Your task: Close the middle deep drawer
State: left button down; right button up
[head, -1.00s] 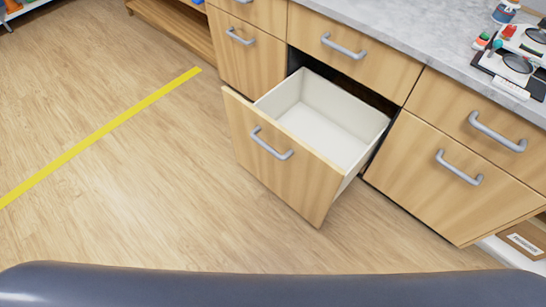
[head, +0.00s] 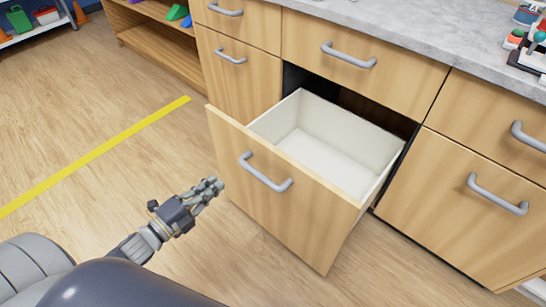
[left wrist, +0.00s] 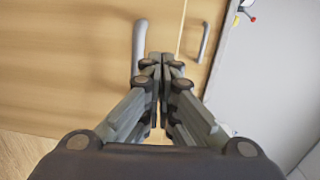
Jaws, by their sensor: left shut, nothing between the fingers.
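The middle deep drawer (head: 283,200) is pulled far out of the wooden cabinet in the head view. Its white inside (head: 325,150) is empty, and a grey bar handle (head: 265,172) is on its front. My left gripper (head: 217,184) is left of the drawer front and its handle, shut and empty, apparently apart from the front. In the left wrist view the shut fingers (left wrist: 162,60) point toward a wooden front with a grey handle (left wrist: 139,45) just left of the fingertips. My right gripper is not in view.
Closed drawers with grey handles flank the open one, such as the right one (head: 450,195). A grey countertop (head: 400,32) with small items runs above. A wooden shelf (head: 165,50) stands at the back left. The floor left of the drawer, with a yellow line (head: 100,150), is clear.

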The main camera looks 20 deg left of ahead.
aim_at(260, 147)
pick_arm(q)
jog(key=shift+m+h, duration=0.5)
jog(key=shift+m, duration=0.1)
jog(key=x, duration=0.4)
jog(key=r+b+x, duration=0.1)
jog(key=x, duration=0.4)
jog(key=b+x, duration=0.1)
jog(key=x, duration=0.4)
jog(key=shift+s+d+r, duration=0.2)
jog(key=shift+d+r, duration=0.1)
jog(key=shift+d, duration=0.05)
jog(key=shift+w+d, duration=0.2)
jog(key=shift+w, duration=0.25)
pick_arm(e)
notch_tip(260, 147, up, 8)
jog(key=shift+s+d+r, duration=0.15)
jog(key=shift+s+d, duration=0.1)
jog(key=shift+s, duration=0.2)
pick_arm(q)
jog(key=shift+w, duration=0.1)
